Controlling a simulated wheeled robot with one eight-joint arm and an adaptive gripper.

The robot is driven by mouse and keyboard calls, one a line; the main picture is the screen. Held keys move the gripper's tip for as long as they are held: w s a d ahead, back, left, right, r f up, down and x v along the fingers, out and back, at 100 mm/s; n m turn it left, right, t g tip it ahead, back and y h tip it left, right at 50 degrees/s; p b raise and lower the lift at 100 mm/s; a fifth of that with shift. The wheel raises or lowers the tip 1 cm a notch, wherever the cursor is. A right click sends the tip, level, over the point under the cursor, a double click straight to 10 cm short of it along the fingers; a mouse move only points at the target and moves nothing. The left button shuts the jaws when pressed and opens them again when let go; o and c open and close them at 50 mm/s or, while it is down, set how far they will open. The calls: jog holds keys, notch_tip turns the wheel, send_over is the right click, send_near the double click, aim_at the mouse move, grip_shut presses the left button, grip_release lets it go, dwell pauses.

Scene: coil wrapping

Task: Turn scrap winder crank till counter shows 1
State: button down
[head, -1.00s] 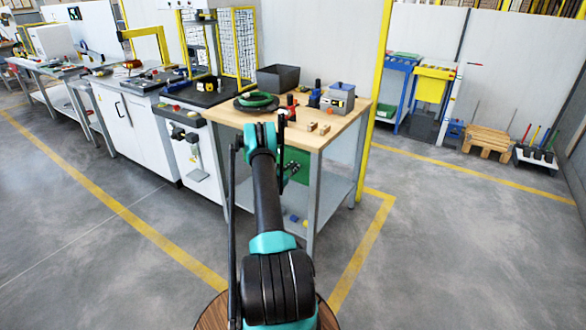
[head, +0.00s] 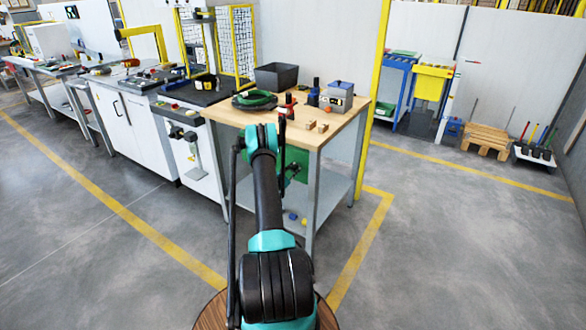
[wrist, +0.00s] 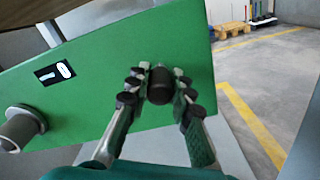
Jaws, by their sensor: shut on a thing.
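The green winder panel (wrist: 110,70) fills much of the wrist view, and part of it shows under the wooden bench top in the head view (head: 297,157). My gripper (wrist: 160,88) is shut on the black crank knob (wrist: 159,86), with a finger on each side of it. The crank arm behind the knob is hidden. A small black counter window (wrist: 54,73) on the panel's left has white marks; I cannot read its digit surely. A grey cylinder (wrist: 20,128) sticks out at the panel's lower left. In the head view my arm hides most of the gripper.
The wooden bench (head: 340,127) carries a green coil (head: 256,100), a dark bin (head: 277,77) and a grey box (head: 338,96). Its metal leg (head: 313,205) stands close to the right of my arm. Open floor lies to the right.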

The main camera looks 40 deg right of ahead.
jog(key=shift+s+f+m, duration=0.15)
jog(key=shift+f+m, duration=0.35)
jog(key=shift+m, duration=0.6)
jog(key=shift+s+f+m, duration=0.15)
jog(key=shift+f+m, duration=0.3)
jog(key=shift+m, duration=0.65)
jog(key=c, duration=1.3)
grip_release()
notch_tip(320, 180, up, 10)
